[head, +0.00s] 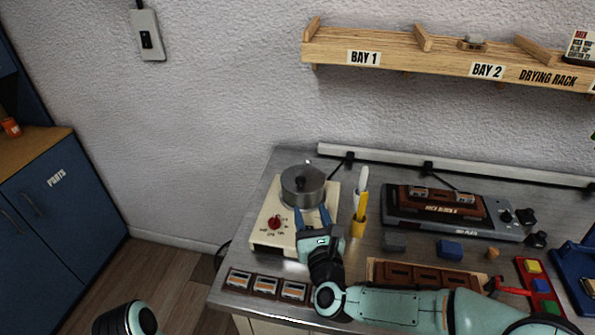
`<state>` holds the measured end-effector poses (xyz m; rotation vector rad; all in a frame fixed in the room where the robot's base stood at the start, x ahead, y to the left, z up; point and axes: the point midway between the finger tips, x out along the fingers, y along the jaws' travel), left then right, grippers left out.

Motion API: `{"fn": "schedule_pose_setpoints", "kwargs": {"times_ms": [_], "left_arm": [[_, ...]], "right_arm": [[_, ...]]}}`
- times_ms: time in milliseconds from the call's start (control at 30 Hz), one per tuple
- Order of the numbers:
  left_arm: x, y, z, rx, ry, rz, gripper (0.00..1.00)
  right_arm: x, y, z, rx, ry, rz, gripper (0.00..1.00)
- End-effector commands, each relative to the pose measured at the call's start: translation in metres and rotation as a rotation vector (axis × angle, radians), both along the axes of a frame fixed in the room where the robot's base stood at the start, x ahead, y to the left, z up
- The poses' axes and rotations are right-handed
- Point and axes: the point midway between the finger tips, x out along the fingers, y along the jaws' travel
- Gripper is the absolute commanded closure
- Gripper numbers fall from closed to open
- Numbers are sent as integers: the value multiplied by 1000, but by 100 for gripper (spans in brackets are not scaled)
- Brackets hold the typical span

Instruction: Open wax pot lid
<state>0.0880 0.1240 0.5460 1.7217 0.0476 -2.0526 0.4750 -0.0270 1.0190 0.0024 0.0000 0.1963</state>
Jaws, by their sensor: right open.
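The wax pot (303,195) is a grey metal pot on a cream heater base (268,236) with a red knob. Its lid (301,177) looks to be on top, with a small dark knob in the middle. My right gripper (312,215) is open, its two blue fingers pointing at the near side of the pot. Whether the fingertips touch the pot is not clear. At the bottom left a rounded part of my own body shows, but my left gripper's fingers are not in view.
Labelled blocks (266,284) lie along the front edge. A brown tray (430,272) and a hot plate (455,215) occupy the right. A wooden drying rack (440,55) hangs on the wall above.

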Motion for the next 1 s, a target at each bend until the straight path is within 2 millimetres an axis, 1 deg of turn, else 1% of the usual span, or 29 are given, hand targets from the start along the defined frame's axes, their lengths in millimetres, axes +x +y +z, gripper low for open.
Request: {"fn": "schedule_pose_setpoints", "kwargs": {"times_ms": [167, 400, 500, 600, 800, 1000], "left_arm": [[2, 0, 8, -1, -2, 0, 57], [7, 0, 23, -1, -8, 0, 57], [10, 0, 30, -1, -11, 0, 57], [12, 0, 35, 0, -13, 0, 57], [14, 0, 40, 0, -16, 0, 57], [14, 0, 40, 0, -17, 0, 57]], "right_arm": [[27, 6, 1, 2, 2, -1, 49], [78, 16, 1, 1, 2, 0, 49], [96, 19, 2, -1, 0, 0, 49], [110, 22, 1, -1, 1, 0, 49], [125, 25, 0, -2, 1, 1, 49], [127, 25, -1, -3, 0, 0, 49]]}}
